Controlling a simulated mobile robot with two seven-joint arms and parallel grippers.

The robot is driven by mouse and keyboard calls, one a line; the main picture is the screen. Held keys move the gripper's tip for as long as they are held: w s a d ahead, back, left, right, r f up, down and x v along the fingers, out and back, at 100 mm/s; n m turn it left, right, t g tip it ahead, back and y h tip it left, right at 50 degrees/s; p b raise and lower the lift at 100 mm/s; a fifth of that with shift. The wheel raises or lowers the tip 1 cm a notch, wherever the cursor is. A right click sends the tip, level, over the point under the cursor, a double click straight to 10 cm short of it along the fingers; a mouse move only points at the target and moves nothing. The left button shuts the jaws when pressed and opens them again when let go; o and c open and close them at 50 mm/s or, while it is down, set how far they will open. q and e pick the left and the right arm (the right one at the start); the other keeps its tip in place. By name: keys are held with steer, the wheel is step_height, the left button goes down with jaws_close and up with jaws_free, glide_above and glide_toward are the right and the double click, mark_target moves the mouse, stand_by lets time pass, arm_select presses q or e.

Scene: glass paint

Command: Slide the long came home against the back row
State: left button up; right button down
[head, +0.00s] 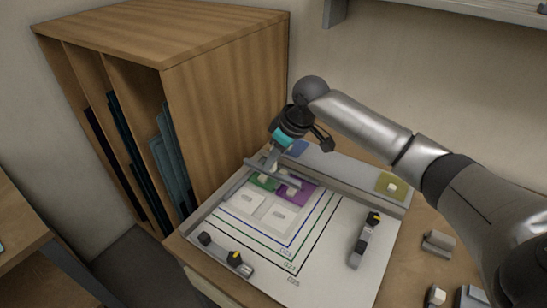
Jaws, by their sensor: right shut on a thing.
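My right gripper (269,160) reaches down at the board's back left corner. It is shut on the long came (282,177), a thin grey bar running slantwise along the back pieces. Just in front of the came are a green glass piece (262,182) and a purple glass piece (304,187), which it partly hides. Two white panels (242,206) lie in front of these. Whether the came touches the glass is hard to tell. My left gripper is not in view.
The white board (335,275) has printed outlines and a raised back rail (350,182). Dark clamps with yellow parts stand at front left (235,258) and right (362,246). An olive piece (388,181) is at back right. A wooden rack (225,115) stands close left.

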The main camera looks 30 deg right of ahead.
mark_target(277, 174)
steer(key=shift+f+b, duration=1.05)
steer(key=shift+f, duration=2.55)
stand_by(4.4)
